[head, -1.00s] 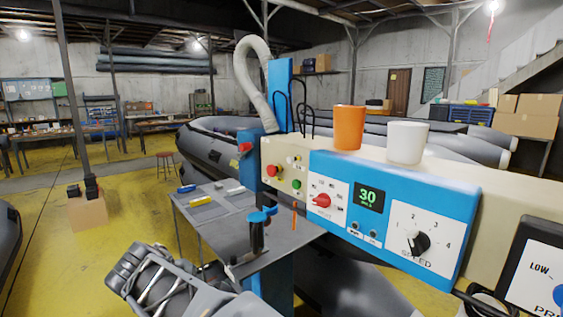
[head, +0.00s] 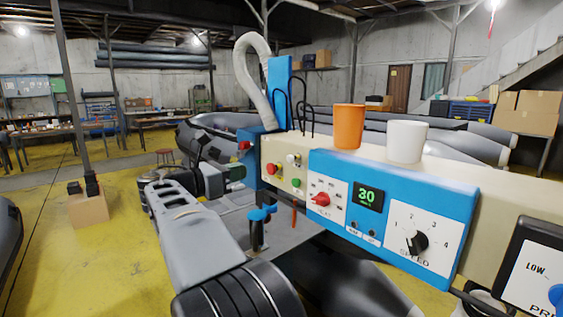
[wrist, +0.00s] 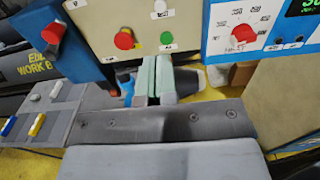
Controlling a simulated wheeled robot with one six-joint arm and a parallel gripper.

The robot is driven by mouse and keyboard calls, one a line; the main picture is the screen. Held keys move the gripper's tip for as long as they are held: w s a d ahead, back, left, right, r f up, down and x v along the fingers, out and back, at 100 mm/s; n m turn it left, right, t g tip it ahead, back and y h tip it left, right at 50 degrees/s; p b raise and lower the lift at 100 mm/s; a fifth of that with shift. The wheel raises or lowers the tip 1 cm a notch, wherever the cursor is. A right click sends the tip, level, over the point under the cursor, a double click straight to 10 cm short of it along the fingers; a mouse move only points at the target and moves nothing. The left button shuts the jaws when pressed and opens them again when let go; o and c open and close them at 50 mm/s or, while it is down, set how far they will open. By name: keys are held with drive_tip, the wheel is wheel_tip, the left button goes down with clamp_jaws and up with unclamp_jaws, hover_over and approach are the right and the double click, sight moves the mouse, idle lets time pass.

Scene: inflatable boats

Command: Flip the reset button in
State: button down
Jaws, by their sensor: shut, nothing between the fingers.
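The cream control panel (head: 283,171) carries a red round button (head: 272,169), a green button (head: 296,183) and a small pale control (head: 291,159) near its top. In the wrist view these show as the red button (wrist: 124,39), the green button (wrist: 166,38) and a silvery control (wrist: 160,8) at the top edge. Their labels are too small to read, so I cannot tell which is the reset button.
The blue panel (head: 325,165) with a red knob and display adjoins on the right. An orange cup (head: 348,127) and a white cup (head: 406,142) stand on top. A blue housing (wrist: 60,38) with another red button is left. A grey table (wrist: 60,110) holds small tools.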

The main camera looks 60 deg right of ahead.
sight(288, 159)
drive_tip(key=shift+d, duration=0.1)
drive_tip(key=p+x, duration=0.2)
drive_tip(key=x, duration=1.1)
drive_tip(key=shift+s+d, duration=0.1)
drive_tip(key=shift+d, duration=0.3)
drive_tip(key=shift+p, duration=0.3)
